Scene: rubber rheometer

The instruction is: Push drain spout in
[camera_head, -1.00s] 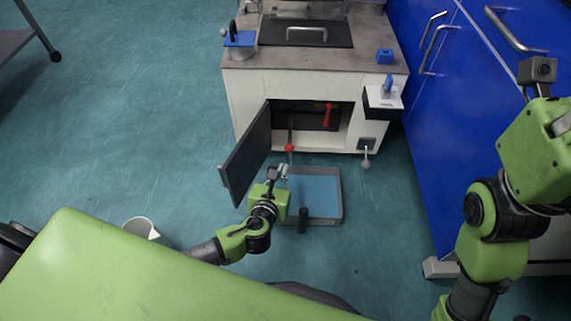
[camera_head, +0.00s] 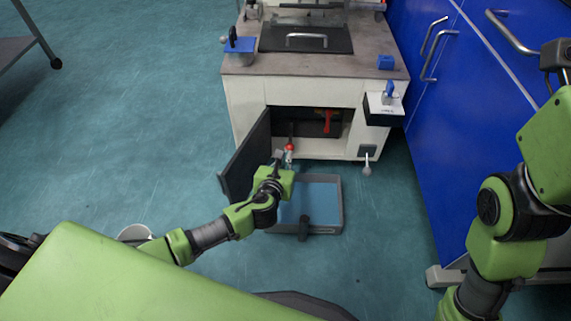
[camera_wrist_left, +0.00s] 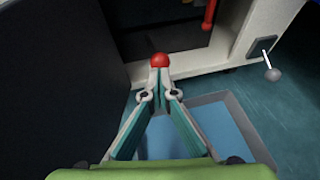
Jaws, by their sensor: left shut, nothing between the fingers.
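The drain spout shows as a red ball end (camera_head: 289,147) on a dark stem, at the low opening of the white machine (camera_head: 240,108). It also shows in the left wrist view as a red ball (camera_wrist_left: 160,60) just beyond my fingertips. My left gripper (camera_head: 284,161) is in front of the ball, on the near side. In the left wrist view its fingers (camera_wrist_left: 159,74) are shut together with nothing between them. The tips meet the ball or are very close to it; actual contact cannot be told. My right gripper is out of view.
The dark cabinet door (camera_head: 246,158) stands open just left of my left gripper. A grey tray with a blue inside (camera_head: 323,195) lies on the floor below the opening. A red handle (camera_head: 327,121) is inside. A grey-knobbed lever (camera_head: 367,170) sits right of the opening.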

